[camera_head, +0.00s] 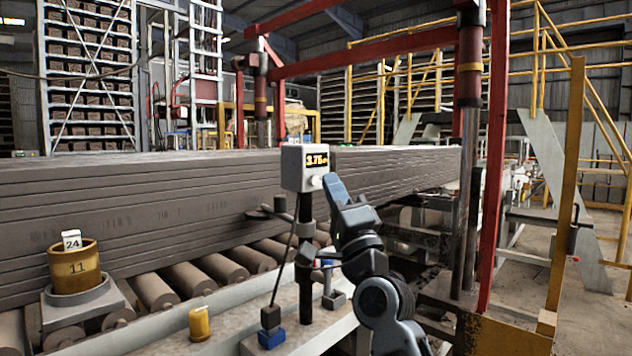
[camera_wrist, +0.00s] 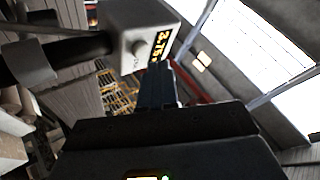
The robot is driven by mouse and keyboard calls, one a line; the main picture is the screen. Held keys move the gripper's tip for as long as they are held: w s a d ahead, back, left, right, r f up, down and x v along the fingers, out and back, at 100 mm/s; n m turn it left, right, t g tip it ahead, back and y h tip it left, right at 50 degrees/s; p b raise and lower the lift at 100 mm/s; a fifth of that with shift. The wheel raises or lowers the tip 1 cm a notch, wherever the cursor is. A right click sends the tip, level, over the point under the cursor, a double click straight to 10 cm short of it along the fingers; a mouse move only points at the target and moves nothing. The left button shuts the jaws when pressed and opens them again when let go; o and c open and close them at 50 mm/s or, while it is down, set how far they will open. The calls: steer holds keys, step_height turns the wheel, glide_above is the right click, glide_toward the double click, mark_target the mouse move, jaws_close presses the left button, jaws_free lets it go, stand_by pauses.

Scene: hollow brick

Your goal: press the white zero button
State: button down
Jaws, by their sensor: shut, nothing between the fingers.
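A white display box (camera_head: 305,167) stands on a dark post. Its small screen reads about 3.75 in yellow digits. The white zero button (camera_head: 317,181) is a small round knob low on the box's face. In the wrist view the box (camera_wrist: 128,22) is at the top, with the round button (camera_wrist: 139,48) beside the digits. My gripper (camera_head: 331,182) is shut and empty, its tip just right of the button. In the wrist view my gripper's fingers (camera_wrist: 156,72) point up near the box's lower right edge. I cannot tell whether the tip touches the button.
Long grey clay slabs (camera_head: 150,205) lie on rollers behind the post. A yellow cylinder marked 11 (camera_head: 75,268) sits at left with a white tag 24 (camera_head: 71,240). A small yellow weight (camera_head: 199,323) and a blue block (camera_head: 271,338) are near the post. A red upright (camera_head: 492,160) stands at right.

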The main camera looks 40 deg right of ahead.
steer(key=shift+w, duration=0.15)
steer(key=shift+w, duration=0.25)
steer(key=shift+w, duration=0.45)
stand_by(0.7)
steer(key=shift+s, duration=0.85)
steer(key=s, duration=0.5)
steer(key=shift+d, duration=0.1)
stand_by(0.4)
steer(key=shift+f, duration=0.1)
stand_by(0.7)
